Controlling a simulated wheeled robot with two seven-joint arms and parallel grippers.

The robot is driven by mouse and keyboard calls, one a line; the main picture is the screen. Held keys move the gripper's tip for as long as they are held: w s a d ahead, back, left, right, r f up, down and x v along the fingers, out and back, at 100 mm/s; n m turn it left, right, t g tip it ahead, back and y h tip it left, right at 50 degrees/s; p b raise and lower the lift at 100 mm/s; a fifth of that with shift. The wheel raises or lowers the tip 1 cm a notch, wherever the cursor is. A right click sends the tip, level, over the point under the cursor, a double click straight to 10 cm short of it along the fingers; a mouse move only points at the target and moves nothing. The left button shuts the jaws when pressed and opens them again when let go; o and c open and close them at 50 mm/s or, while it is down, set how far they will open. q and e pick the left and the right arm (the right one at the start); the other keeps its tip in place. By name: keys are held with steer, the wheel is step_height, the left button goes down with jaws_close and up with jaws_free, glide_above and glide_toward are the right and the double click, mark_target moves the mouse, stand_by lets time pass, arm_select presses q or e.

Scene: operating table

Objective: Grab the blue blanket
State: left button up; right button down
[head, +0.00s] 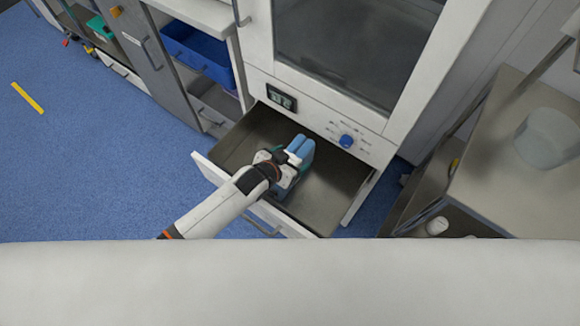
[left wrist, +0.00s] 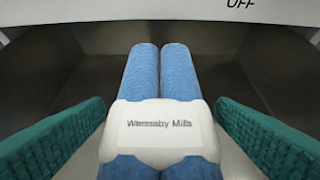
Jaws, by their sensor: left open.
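The blue blanket (head: 301,147) lies in an open drawer below a glass-fronted cabinet, partly hidden by my left gripper in the head view. In the left wrist view the blanket (left wrist: 144,72) shows as two blue rolls side by side with a white band (left wrist: 158,130) around them. My left gripper (head: 287,172) is over the drawer at the blanket. In the left wrist view its teal fingers stand open, one on each side of the blanket, with visible gaps between them and it. My right gripper is not in view.
The metal drawer (head: 335,190) is otherwise bare, with its front panel and side walls close around the arm. The cabinet face with a blue knob (head: 346,141) rises behind it. A steel table (head: 500,165) stands at right. Open blue floor (head: 90,160) lies at left.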

arm_select(q)
steer(key=c, duration=1.6)
steer(key=shift+r, duration=0.15)
